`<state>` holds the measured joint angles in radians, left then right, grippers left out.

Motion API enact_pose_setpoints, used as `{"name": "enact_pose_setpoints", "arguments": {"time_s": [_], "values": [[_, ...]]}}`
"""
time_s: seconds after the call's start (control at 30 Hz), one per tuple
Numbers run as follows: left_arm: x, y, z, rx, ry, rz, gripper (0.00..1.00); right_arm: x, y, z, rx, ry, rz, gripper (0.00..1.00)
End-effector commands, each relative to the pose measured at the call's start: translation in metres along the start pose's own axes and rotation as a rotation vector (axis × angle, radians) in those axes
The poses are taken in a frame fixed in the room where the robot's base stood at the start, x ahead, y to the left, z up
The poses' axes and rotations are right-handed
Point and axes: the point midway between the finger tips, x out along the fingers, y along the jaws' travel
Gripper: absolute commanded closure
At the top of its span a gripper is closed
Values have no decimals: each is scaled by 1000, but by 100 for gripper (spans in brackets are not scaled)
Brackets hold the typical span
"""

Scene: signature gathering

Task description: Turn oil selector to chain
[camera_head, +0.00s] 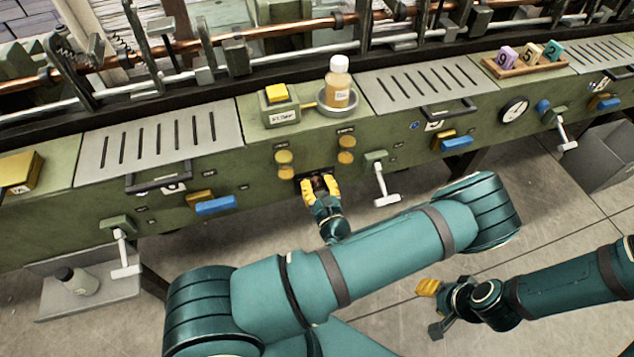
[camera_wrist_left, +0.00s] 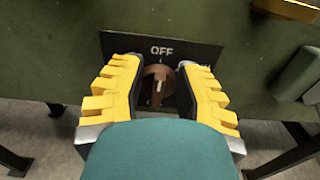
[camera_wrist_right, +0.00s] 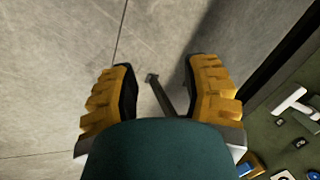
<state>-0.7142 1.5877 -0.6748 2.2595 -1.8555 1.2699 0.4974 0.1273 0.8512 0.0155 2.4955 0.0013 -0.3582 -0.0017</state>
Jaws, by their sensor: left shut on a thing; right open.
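The oil selector is a brown round knob (camera_wrist_left: 159,86) on a black plate (camera_wrist_left: 120,46) marked "OFF" at the top, seen in the left wrist view. A light pointer mark shows on the knob. My left gripper (camera_wrist_left: 160,88) has its yellow fingers on either side of the knob and is shut on it. In the head view this gripper (camera_head: 320,186) is at the front panel of the green machine, and it mostly hides the selector.
An oil bottle (camera_head: 338,84) stands on top of the green machine (camera_head: 60,213). The floor (camera_head: 400,250) in front is mostly clear.

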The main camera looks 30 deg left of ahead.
Motion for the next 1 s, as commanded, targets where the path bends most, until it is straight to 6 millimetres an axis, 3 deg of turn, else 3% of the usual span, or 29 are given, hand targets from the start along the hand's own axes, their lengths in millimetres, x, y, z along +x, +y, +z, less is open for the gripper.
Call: {"name": "enact_pose_setpoints", "arguments": {"time_s": [0.6,1.0], "values": [[1,-6,1,454,-1,2,100,-40,-15,3,3,-19,-1,53],[1,-10,-3,745,-1,2,100,-52,-19,5,4,-26,-1,53]]}}
